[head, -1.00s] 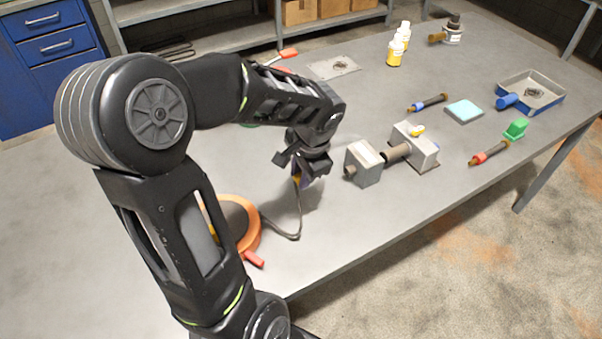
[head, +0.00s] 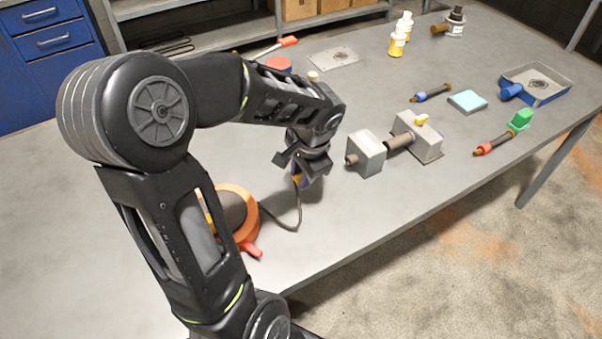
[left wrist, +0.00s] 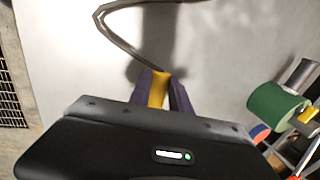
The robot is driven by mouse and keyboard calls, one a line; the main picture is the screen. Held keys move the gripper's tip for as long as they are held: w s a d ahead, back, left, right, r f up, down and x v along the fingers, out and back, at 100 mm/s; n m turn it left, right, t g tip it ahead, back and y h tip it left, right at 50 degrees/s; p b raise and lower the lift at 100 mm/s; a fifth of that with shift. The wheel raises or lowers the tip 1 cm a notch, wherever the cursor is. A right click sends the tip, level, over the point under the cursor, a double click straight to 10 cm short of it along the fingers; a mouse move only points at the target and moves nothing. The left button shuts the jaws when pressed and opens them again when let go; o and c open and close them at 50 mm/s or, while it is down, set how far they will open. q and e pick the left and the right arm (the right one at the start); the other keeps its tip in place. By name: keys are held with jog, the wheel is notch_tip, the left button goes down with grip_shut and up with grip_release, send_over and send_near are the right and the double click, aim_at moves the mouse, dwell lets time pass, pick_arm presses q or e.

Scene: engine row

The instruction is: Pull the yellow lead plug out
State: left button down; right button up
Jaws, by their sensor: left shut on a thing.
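The yellow lead plug (left wrist: 158,88) is between the purple fingers of my left gripper (left wrist: 161,82) in the left wrist view. In the head view my left gripper (head: 300,181) is low over the table, shut on the plug, of which only a small yellow bit shows. A dark lead (head: 299,214) curves from the plug to an orange reel (head: 248,213) on the table, and shows as a loop in the left wrist view (left wrist: 118,38). The plug is clear of any socket I can see. My right gripper is not in view.
A grey block (head: 367,155) and a valve block (head: 418,136) with a yellow handle stand right of the gripper. A red plug-like piece (head: 250,249) lies by the reel. A blue tray (head: 563,93) and bottles stand farther off. The front table strip is clear.

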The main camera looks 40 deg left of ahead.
pick_arm(q)
jog(key=shift+f+b, duration=1.6)
jog(key=shift+f, duration=0.3)
jog(key=c, duration=1.4)
grip_release()
jog(key=shift+r, duration=0.25)
jog(key=shift+c, duration=0.5)
grip_shut()
jog(key=shift+r+p, duration=0.15)
jog(key=shift+p, duration=0.15)
jog(key=shift+r+p, duration=2.55)
jog(key=shift+r, duration=0.85)
